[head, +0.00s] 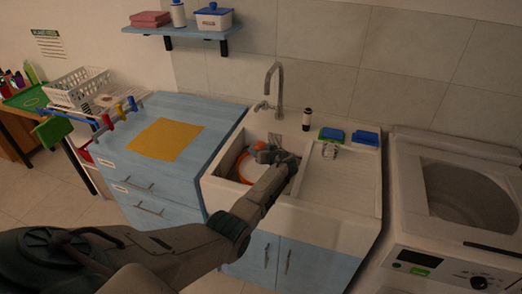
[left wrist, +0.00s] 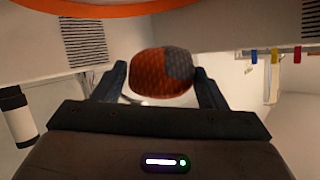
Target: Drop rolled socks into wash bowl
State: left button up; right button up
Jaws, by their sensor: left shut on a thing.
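A rolled sock, rust red with a grey end, shows in the left wrist view (left wrist: 160,75) between the two dark fingers. My left gripper (left wrist: 160,85) is shut on it. In the head view my left gripper (head: 268,153) is above the sink, and a small reddish patch of the sock (head: 261,146) shows at its tip. An orange-rimmed bowl (head: 244,169) sits in the sink basin below, partly hidden by my left arm. Its orange rim also shows along the top of the left wrist view (left wrist: 100,9). My right gripper is not in view.
A tap (head: 276,82) stands behind the basin. A dark-and-white bottle (head: 307,119) and sponges (head: 366,137) are along the sink's back edge. A washing machine (head: 430,240) is at right, a blue cabinet with a yellow cloth (head: 166,139) at left.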

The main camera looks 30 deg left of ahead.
pick_arm(q)
jog(key=shift+f, duration=0.75)
jog(key=shift+f+b, duration=0.3)
jog(key=shift+b, duration=0.1)
jog(key=shift+s+f, duration=0.15)
jog(key=shift+f, duration=0.25)
jog(key=o, duration=0.6)
jog(key=shift+c, duration=0.2)
jog(key=o, duration=0.5)
jog(key=shift+d, duration=0.1)
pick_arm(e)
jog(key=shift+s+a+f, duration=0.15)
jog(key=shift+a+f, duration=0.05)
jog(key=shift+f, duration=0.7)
